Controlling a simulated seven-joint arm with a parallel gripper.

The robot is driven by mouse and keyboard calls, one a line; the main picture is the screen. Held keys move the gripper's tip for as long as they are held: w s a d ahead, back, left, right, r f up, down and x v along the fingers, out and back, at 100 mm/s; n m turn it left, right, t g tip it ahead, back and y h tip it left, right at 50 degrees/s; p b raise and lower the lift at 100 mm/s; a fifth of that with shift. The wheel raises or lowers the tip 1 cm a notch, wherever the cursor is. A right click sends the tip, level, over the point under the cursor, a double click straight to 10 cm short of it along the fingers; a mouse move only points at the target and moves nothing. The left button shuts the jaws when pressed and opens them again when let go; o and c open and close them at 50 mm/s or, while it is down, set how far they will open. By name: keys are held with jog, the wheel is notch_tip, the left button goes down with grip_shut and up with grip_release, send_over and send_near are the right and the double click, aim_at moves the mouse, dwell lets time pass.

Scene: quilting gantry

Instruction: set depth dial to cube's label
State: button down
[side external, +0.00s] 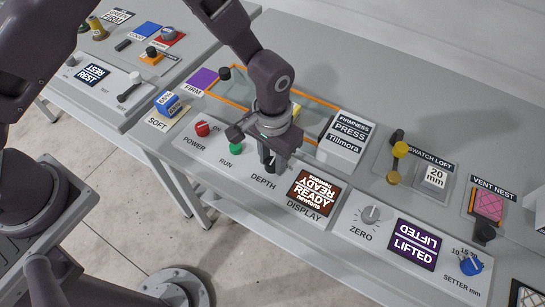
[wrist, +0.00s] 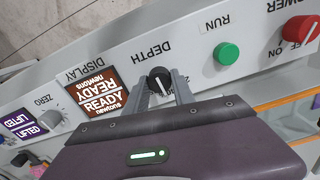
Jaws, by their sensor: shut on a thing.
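My gripper (side external: 268,163) is over the front panel, with its fingers on either side of the black depth dial (wrist: 160,78) and shut on it. The dial's white pointer line points toward my gripper's body in the wrist view. In the side external view my gripper hides much of the dial, above the DEPTH lettering. A blue cube (side external: 167,104) with a pale label sits on the SOFT pad (side external: 158,124) at the left; its label is too small to read. A white block (side external: 434,178) labelled "20 mm" sits at the SWATCH LOFT station on the right.
The red POWER knob (side external: 202,129) and green RUN button (side external: 236,147) are left of the dial. The display (side external: 314,194) reads "READY". The FIRMNESS PRESS box (side external: 344,140) stands behind. Further right are the ZERO knob (side external: 371,214), the "LIFTED" screen (side external: 413,245) and the blue setter knob (side external: 471,264).

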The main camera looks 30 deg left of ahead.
aim_at(273, 161)
jog(key=shift+m, duration=0.5)
jog(key=c, duration=1.1)
grip_release()
jog(key=shift+o, duration=0.2)
notch_tip(273, 161, up, 7)
jog(key=shift+r, duration=0.1)
